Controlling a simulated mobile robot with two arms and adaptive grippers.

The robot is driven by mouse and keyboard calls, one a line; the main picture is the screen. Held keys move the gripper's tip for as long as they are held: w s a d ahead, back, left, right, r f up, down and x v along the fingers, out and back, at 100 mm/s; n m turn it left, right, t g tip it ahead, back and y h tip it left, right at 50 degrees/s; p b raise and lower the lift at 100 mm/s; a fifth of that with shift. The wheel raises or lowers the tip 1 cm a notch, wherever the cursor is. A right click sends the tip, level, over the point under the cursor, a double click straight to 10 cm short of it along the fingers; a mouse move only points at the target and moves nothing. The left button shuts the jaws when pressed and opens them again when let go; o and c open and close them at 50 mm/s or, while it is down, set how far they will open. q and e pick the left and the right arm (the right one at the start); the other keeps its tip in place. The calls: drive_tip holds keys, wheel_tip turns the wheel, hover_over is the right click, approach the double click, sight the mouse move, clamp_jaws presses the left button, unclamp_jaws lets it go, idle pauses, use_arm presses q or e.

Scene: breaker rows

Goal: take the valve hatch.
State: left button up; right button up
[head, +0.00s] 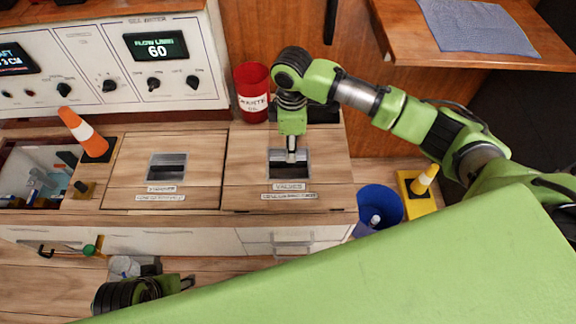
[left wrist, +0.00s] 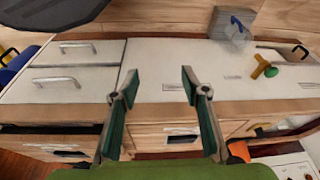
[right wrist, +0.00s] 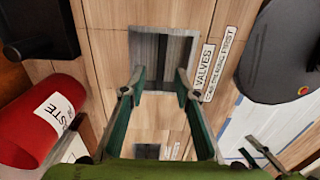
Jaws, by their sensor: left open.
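The valve hatch (head: 240,168) is a wooden panel in the countertop, with a "VALVES" label and a grey, dark-centred recessed pull (head: 291,170). It lies closed. My right gripper (head: 291,158) points down at this pull. In the right wrist view the gripper (right wrist: 162,80) is open, its fingertips on either side of the pull's near part (right wrist: 160,60); nothing shows between them. I cannot tell whether they touch it. My left gripper (head: 188,283) is low in front of the cabinet; in the left wrist view it (left wrist: 160,85) is open and empty.
A red waste bin (head: 252,95) stands behind the valve hatch. A blue bucket (head: 378,205) and yellow block with a cone (head: 415,190) are at right. Drawers (head: 290,236) line the front.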

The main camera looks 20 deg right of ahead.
sight(288, 164)
drive_tip(key=shift+f+b, duration=0.3)
drive_tip(key=shift+f, duration=1.25)
drive_tip(key=f, duration=0.1)
drive_tip(key=f+b, duration=0.1)
drive_tip(key=f, duration=0.1)
drive_tip(key=f+b, duration=0.1)
drive_tip(key=f, duration=0.1)
drive_tip(key=shift+a+f, duration=0.1)
drive_tip(key=shift+a, duration=0.25)
use_arm(q)
drive_tip(key=shift+v, duration=0.9)
drive_tip(key=shift+s+a, duration=0.1)
drive_tip(key=shift+s, duration=0.1)
use_arm(e)
drive_tip(key=shift+c, duration=0.3)
clamp_jaws()
drive_tip(key=shift+w+r, duration=0.1)
drive_tip(key=shift+r, duration=0.1)
